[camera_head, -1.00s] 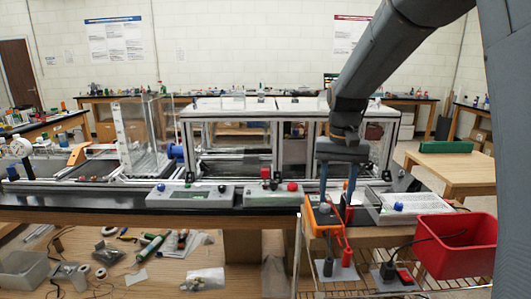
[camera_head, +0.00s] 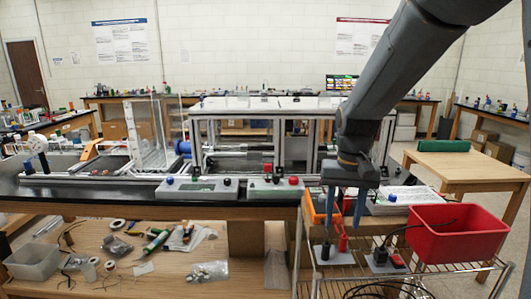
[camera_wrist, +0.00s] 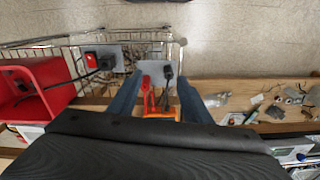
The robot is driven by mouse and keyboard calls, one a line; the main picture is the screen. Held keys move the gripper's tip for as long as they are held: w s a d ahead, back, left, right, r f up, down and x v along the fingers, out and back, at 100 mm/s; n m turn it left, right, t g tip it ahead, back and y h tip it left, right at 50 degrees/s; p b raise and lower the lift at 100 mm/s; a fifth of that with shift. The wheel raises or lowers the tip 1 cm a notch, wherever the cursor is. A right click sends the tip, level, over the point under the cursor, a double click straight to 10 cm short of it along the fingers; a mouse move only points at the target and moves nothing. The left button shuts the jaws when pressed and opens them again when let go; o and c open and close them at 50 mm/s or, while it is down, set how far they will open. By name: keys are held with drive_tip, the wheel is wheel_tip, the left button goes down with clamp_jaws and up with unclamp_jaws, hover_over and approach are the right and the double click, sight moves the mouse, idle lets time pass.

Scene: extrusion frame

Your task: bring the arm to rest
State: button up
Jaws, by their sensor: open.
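My gripper (camera_head: 347,208) is open in the head view, with its two blue-grey fingers pointing down and apart. It hangs in front of the orange meter (camera_head: 318,205) at the right end of the black bench. In the wrist view my gripper (camera_wrist: 158,98) shows its two fingers spread, with nothing held between them. The orange meter (camera_wrist: 160,114) and its red and black leads appear beyond and between the fingers there. My arm reaches down from the upper right of the head view.
An extrusion frame (camera_head: 290,104) stands on the bench (camera_head: 110,190). A red bin (camera_head: 455,232) sits on the wire rack (camera_head: 420,270) to the right of my gripper. Control boxes (camera_head: 197,190) line the bench front. A lower wooden shelf (camera_head: 120,275) holds tools and a clear bin (camera_head: 33,262).

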drive_tip(key=s+f+n, duration=0.1)
drive_tip(key=s+f, duration=0.3)
drive_tip(key=s, duration=0.3)
drive_tip(key=s+f+t, duration=0.1)
drive_tip(key=s+f, duration=0.2)
drive_tip(key=s, duration=0.5)
drive_tip(key=shift+f+n, duration=0.35)
drive_tip(key=shift+n, duration=0.05)
